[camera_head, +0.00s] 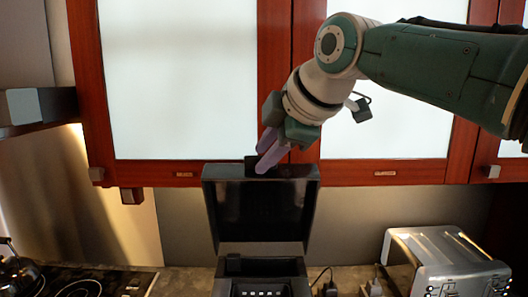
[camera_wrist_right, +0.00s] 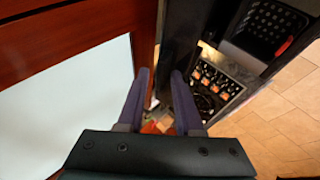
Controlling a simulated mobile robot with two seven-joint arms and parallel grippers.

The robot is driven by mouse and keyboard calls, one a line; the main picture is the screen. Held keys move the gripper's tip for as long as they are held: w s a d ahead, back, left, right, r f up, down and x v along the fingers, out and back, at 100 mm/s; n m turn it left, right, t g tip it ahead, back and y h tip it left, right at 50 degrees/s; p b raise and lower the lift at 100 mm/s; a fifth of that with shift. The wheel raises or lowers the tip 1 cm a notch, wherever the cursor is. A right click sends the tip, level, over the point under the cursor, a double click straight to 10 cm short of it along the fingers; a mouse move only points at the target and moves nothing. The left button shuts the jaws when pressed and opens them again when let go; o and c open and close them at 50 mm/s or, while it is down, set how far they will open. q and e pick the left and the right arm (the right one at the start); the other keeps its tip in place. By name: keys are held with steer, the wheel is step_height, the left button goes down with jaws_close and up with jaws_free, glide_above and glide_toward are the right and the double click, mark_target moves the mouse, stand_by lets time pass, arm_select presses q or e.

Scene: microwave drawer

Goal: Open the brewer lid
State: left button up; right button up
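The black brewer (camera_head: 265,264) stands on the counter at the bottom middle of the head view. Its lid (camera_head: 212,205) is raised and stands upright, with the dark glossy inner side facing me. My right gripper (camera_head: 264,160) is at the top edge of the lid, with its purple fingers pointing down. In the right wrist view the fingers (camera_wrist_right: 160,80) are apart with nothing visible between them. I cannot tell whether a finger touches the lid. My left gripper is out of view.
Wall cabinets (camera_head: 190,80) with red-brown frames and pale panels hang behind the brewer, close to my right gripper. A silver toaster (camera_head: 440,258) stands at the right. A stove (camera_head: 85,284) with a kettle (camera_head: 18,272) is at the lower left.

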steer(key=shift+o, duration=0.2)
steer(key=shift+s+d+r, duration=0.25)
steer(key=shift+s, duration=0.05)
steer(key=b+v, duration=0.4)
steer(key=v, duration=0.5)
steer(key=shift+b, duration=0.4)
steer(key=shift+a, duration=0.1)
